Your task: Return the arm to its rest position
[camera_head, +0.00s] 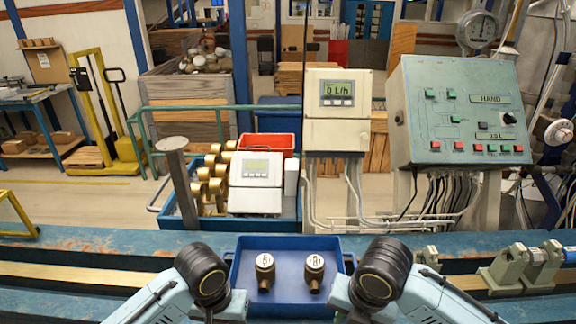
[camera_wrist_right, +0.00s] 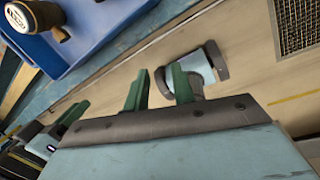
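In the head view my two arms come in from the bottom left and bottom right. Their dark round joints flank the blue tray (camera_head: 245,300), and the grippers themselves are below the picture edge. In the right wrist view my right gripper (camera_wrist_right: 157,90) shows two green fingers standing apart with nothing between them. It is away from the blue tray (camera_wrist_right: 110,40).
Behind the bench (camera_head: 90,250) stand a blue crate with brass meters and a white display unit (camera_head: 255,182), a red bin (camera_head: 265,144), a display box (camera_head: 337,105) reading 0 L/h and a green control panel (camera_head: 455,110). Clamp fixtures (camera_head: 515,268) sit at right. The bench's left is clear.

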